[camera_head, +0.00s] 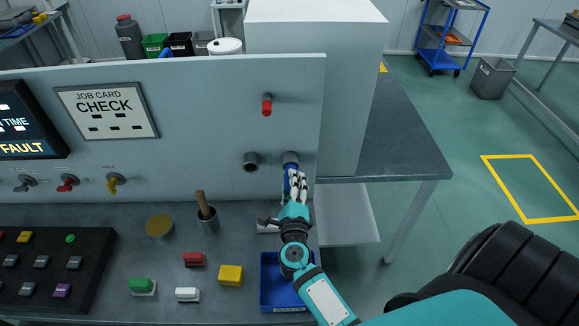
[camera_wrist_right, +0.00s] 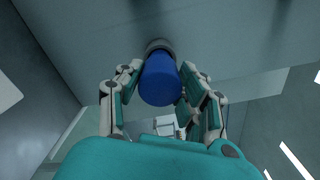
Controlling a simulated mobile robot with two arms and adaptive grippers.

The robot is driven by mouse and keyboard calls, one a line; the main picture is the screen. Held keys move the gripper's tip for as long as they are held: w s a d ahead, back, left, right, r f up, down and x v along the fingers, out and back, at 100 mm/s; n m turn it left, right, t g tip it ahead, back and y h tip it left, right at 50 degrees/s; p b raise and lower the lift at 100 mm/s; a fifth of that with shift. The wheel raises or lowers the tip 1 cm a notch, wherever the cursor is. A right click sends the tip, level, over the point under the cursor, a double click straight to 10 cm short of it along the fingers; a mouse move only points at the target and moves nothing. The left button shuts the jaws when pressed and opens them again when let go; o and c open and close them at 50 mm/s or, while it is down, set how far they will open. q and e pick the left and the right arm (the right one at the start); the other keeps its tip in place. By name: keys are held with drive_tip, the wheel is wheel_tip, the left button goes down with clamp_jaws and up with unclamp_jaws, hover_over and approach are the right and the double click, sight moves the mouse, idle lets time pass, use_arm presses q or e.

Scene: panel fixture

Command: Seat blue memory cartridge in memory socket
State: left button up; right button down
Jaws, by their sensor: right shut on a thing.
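The blue memory cartridge (camera_wrist_right: 160,84) is a blue cylinder between the fingers of my right gripper (camera_wrist_right: 154,92), which is shut on it. Its far end meets a grey ring-shaped socket (camera_wrist_right: 158,46) on the panel face; how deep it sits in the ring I cannot tell. In the head view, my right gripper (camera_head: 296,180) is at the lower right of the panel. A bit of the blue cartridge (camera_head: 290,170) shows just below the right-hand round socket (camera_head: 290,157). The fingers hide the rest of it. My left gripper is not in view.
A similar round fitting (camera_head: 251,161) is left of the socket, and a red knob (camera_head: 267,106) is above. A blue tray (camera_head: 270,296) lies beneath my right arm. Red (camera_head: 194,260), yellow (camera_head: 230,275), green (camera_head: 141,285) and white (camera_head: 187,295) blocks and a cup (camera_head: 207,222) stand on the bench.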

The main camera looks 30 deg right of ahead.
drive_tip(key=shift+v, duration=1)
idle(0.3)
drive_tip(key=shift+v, duration=2.5)
